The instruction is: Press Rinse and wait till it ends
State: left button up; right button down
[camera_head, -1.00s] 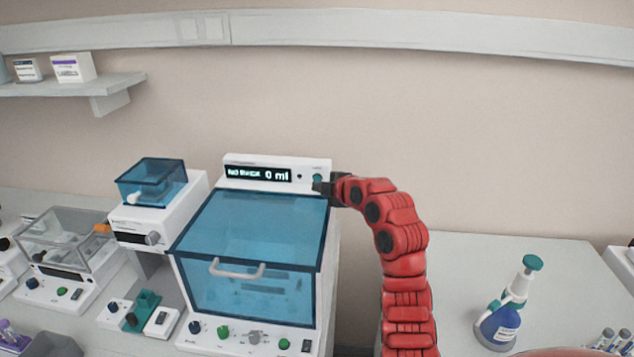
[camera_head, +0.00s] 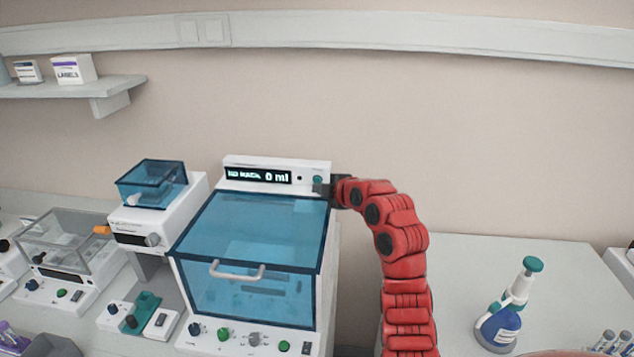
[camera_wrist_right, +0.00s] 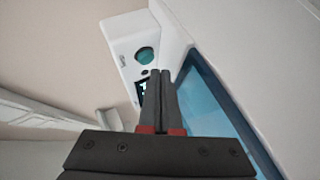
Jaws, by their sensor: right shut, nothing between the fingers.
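The white machine with a blue see-through lid (camera_head: 255,225) stands in the middle of the bench, its lid down. Its rear panel (camera_head: 240,165) has a lit display (camera_head: 258,175) that ends in "0 ml"; the words before it are too blurred to read surely. A round teal button (camera_head: 318,180) sits at the panel's right end; it also shows in the right wrist view (camera_wrist_right: 146,55). My right gripper (camera_head: 318,189) is shut and empty, its tips just below the button. In the wrist view the tips (camera_wrist_right: 160,72) look slightly apart from the button. My left gripper is out of view.
Smaller lab devices (camera_head: 150,210) stand to the left of the machine. A blue spray bottle (camera_head: 500,325) with a teal cap stands on the right bench, near some tubes (camera_head: 605,342). A wall shelf (camera_head: 80,88) holds small boxes at upper left.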

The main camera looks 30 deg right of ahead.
dwell(0.8)
jog(key=shift+w+d+b, duration=0.25)
jog(key=shift+w+b, duration=0.1)
jog(key=shift+b, duration=0.6)
jog(key=shift+w+d+b, duration=0.3)
jog(key=shift+w+b, duration=0.05)
jog(key=shift+b, duration=0.35)
dwell(0.3)
jog(key=shift+s+a, duration=0.1)
jog(key=shift+s, duration=0.05)
jog(key=shift+s+a+f+b, duration=0.15)
jog(key=shift+s+a+b, duration=0.25)
jog(key=shift+s, duration=0.1)
dwell(0.4)
